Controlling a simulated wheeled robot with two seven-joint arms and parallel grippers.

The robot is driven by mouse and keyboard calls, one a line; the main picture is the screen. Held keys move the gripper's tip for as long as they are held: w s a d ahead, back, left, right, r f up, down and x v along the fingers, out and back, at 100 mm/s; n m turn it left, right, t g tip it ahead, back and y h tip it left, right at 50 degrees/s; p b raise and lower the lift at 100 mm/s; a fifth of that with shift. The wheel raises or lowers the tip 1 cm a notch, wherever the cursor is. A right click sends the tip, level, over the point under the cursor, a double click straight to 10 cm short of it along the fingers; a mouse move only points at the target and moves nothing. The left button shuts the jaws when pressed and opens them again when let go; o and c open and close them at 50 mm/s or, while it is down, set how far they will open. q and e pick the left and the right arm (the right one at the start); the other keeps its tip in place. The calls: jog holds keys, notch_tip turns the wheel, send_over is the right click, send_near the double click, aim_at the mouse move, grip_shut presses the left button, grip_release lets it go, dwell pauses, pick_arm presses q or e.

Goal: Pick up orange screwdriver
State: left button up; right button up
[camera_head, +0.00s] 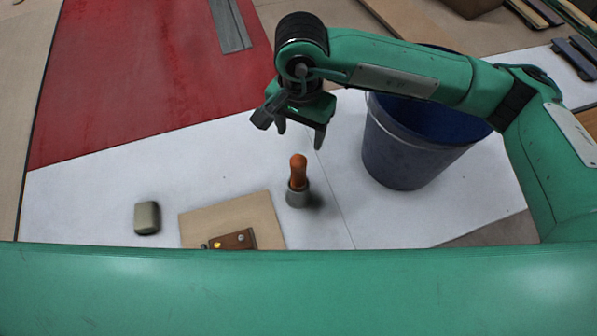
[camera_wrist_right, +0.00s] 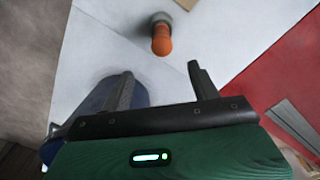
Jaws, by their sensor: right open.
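The orange screwdriver (camera_head: 298,172) stands upright with its orange handle up, its lower end in or on a small grey round holder (camera_head: 297,197) on the white surface. Its orange handle also shows in the right wrist view (camera_wrist_right: 161,40), beyond the fingertips. My right gripper (camera_head: 301,135) is open and empty, above and behind the screwdriver in the head view and apart from it. Its two separated fingers also show in the right wrist view (camera_wrist_right: 160,82). My left gripper is not in view.
A dark blue bucket (camera_head: 400,150) stands just right of the screwdriver, under my right arm. A tan board (camera_head: 235,210) with a brown block (camera_head: 234,239) lies to the left in front. A grey-beige block (camera_head: 147,217) lies farther left. A red panel (camera_head: 140,80) lies behind.

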aim_at(299, 160)
notch_tip(299, 160, down, 8)
jog(key=shift+f+p, duration=0.15)
jog(key=shift+p, duration=1.05)
notch_tip(299, 160, down, 4)
jog(key=p, duration=0.2)
jog(key=shift+w+a+f+p, duration=0.15)
jog(key=shift+f+p, duration=0.1)
jog(key=shift+p, duration=0.15)
jog(key=shift+f, duration=0.35)
jog(key=shift+c, duration=0.3)
jog(key=c, duration=1)
